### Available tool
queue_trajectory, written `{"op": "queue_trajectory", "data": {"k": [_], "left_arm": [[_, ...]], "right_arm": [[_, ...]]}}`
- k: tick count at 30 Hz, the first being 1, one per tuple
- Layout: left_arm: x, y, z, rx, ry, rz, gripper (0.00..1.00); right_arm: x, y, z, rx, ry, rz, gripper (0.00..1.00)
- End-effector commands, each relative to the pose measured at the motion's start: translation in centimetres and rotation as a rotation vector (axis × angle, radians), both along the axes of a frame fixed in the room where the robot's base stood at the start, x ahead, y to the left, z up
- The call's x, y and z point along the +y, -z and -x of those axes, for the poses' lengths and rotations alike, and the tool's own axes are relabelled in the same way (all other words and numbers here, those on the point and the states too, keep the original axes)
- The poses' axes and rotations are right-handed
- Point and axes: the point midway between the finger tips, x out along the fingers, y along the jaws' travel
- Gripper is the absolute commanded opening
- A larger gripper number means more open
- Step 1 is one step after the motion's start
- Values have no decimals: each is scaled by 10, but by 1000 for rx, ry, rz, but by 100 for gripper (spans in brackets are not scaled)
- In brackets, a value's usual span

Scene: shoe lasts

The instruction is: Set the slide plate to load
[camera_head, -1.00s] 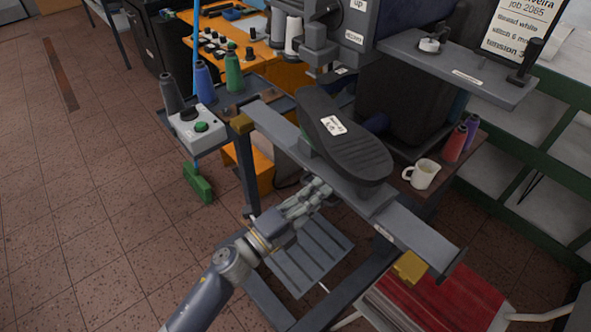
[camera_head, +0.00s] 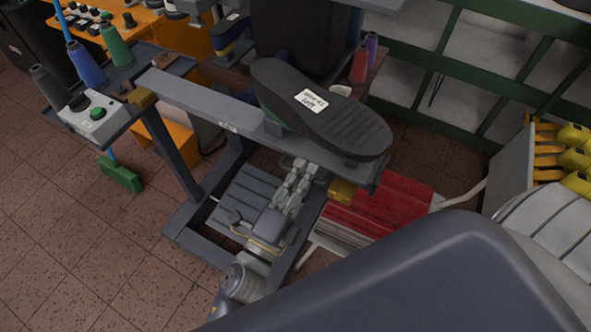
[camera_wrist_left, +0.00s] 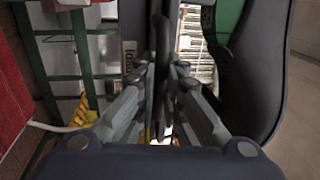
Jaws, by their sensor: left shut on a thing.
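The grey rail (camera_head: 190,97) runs from upper left toward the lower right. A black shoe last (camera_head: 345,130), sole up, with a white label reading "left", sits over the rail's right end. The slide plate under it is mostly hidden by the last. My left gripper (camera_head: 303,168) is below the last on the near side of the rail. In the left wrist view its fingers (camera_wrist_left: 162,72) are shut on a dark upright handle (camera_wrist_left: 162,45). A label that seems to read "load" (camera_wrist_left: 128,56) shows beside it on the rail. My right gripper is not in view.
A yellow block (camera_head: 342,190) is under the rail's right end. A control box with a green button (camera_head: 97,113) and thread cones (camera_head: 86,64) stand at left. A slatted grey footplate (camera_head: 255,195) is below.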

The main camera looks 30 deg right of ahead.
Motion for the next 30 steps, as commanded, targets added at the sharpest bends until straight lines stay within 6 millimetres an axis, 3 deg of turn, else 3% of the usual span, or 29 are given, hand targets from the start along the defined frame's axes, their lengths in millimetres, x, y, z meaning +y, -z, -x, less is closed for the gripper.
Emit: {"op": "queue_trajectory", "data": {"k": [8,9,12,23,30], "left_arm": [[-3,2,4,4,9,0,0],[-3,2,4,4,9,0,13],[-2,2,4,4,9,0,30],[1,2,3,3,4,0,30],[29,10,25,7,4,-2,30]], "right_arm": [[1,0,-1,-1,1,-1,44],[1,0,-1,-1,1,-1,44],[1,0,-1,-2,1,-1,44],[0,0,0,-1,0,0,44],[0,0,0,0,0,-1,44]]}}
